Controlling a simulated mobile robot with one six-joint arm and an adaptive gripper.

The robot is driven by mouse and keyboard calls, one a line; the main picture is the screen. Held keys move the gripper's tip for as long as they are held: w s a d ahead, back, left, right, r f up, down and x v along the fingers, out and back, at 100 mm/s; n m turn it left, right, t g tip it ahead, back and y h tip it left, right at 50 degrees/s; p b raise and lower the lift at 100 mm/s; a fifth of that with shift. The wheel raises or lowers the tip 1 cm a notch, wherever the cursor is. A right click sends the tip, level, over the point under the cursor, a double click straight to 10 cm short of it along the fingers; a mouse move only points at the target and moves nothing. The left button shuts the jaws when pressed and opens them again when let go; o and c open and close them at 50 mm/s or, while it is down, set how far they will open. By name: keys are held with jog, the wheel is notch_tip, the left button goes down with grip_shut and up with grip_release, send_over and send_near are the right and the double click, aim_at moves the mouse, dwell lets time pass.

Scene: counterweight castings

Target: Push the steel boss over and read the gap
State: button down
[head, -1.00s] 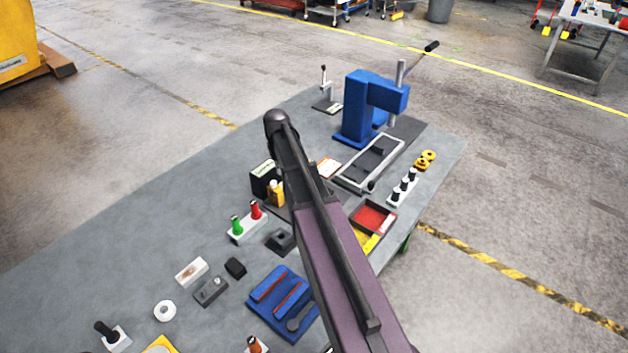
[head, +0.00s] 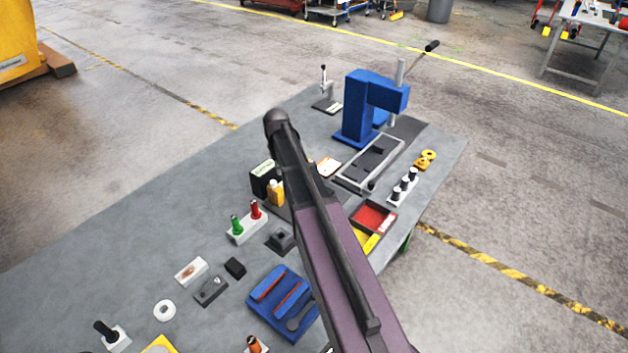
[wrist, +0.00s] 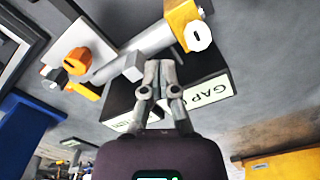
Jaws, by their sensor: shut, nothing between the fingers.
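In the wrist view my gripper (wrist: 160,68) has its two fingers together, with nothing between them. The fingertips are close to a pale grey cylinder (wrist: 150,40) and in front of black blocks (wrist: 198,75). One block carries a white label reading "GAP" (wrist: 207,95); the rest of its text is cut off. The pale cylinder may be the steel boss, but I cannot tell for sure. I cannot tell whether the fingers touch it. In the head view my arm hides the gripper; a black block with a pale label (head: 263,180) stands left of the arm.
A blue press (head: 357,108) and a grey-rimmed tray (head: 345,183) are at the back right. A red bin (head: 373,216) lies right of my arm. The table's left side (head: 130,220) is clear.

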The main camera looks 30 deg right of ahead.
jog(key=shift+f, duration=0.35)
jog(key=shift+f+b, duration=1.05)
jog(key=shift+b, duration=0.2)
jog(key=shift+f, duration=0.15)
jog(key=shift+w+d, duration=0.35)
jog(key=shift+d, duration=0.45)
dwell(1.7)
notch_tip(320, 180, up, 7)
jog(key=p, duration=0.6)
jog(key=shift+p, duration=0.35)
dwell(0.3)
jog(key=shift+s+a, duration=0.15)
